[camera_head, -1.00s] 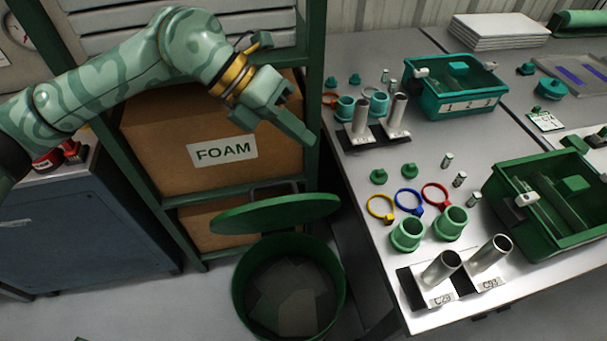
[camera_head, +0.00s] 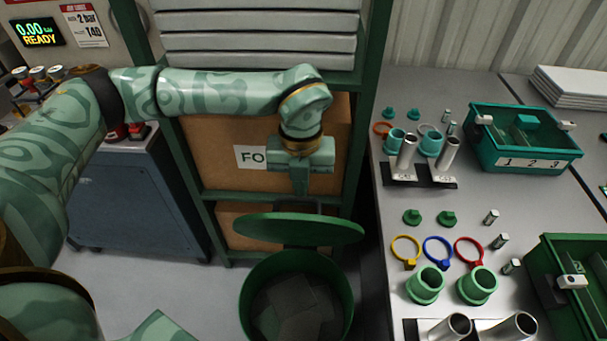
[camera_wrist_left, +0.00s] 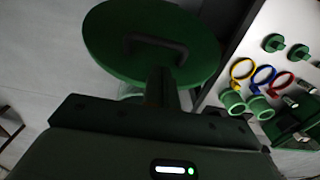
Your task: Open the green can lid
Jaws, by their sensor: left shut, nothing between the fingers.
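The green lid (camera_head: 300,230) is a round disc, raised and slightly tilted over the back part of the green can (camera_head: 246,296). The can's front opening is uncovered, with grey pieces inside. My left gripper (camera_head: 300,190) points down, shut and empty, just above the lid's back part. In the left wrist view the lid (camera_wrist_left: 120,62) lies beyond the shut fingers (camera_wrist_left: 160,80), which overlap its near edge. The lid's dark bar handle (camera_wrist_left: 155,42) shows there too. I cannot tell if the fingers touch the lid. My right gripper is not in view.
A shelf with a cardboard box (camera_head: 218,150) stands right behind my gripper and the can. A workbench (camera_head: 385,225) with rings, caps, tubes and a teal bin (camera_head: 530,160) is close on the right. A blue cabinet (camera_head: 130,205) stands left. Floor is free in front of it.

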